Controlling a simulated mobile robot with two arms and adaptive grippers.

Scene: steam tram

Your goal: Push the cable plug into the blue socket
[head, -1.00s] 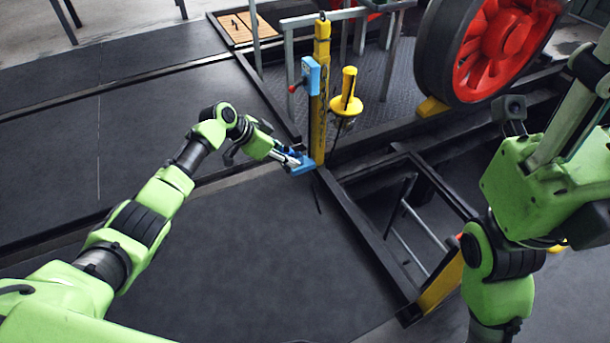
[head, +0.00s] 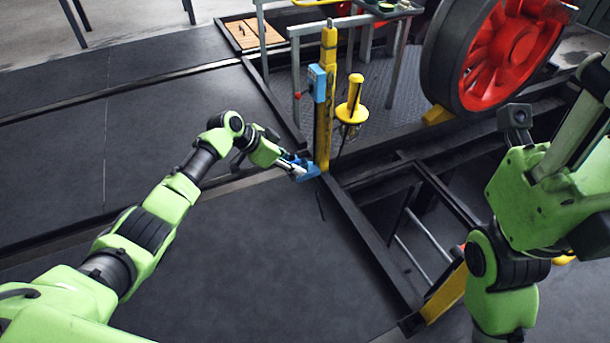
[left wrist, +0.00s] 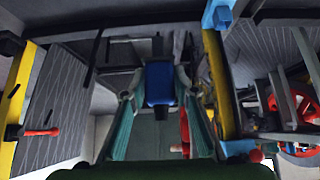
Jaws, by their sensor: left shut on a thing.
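My left gripper (head: 296,165) is low beside the yellow post (head: 325,105). In the left wrist view its fingers (left wrist: 158,100) are closed on a blue plug (left wrist: 160,84), which points away from the palm. In the head view the plug is small and mostly hidden by the gripper. A light blue block (head: 310,171) sits at the foot of the post, right at the gripper's tip. A light blue box (head: 317,83) with a red knob is higher on the post. I cannot tell whether the plug is inside a socket. My right gripper does not show clearly.
A yellow handle with a round flange (head: 352,107) stands right of the post. Grey rails (head: 296,75) stand behind it. A big red-spoked wheel (head: 500,50) is at the upper right. An open framed pit (head: 405,235) lies right of the gripper. Dark flooring (head: 230,270) is clear in front.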

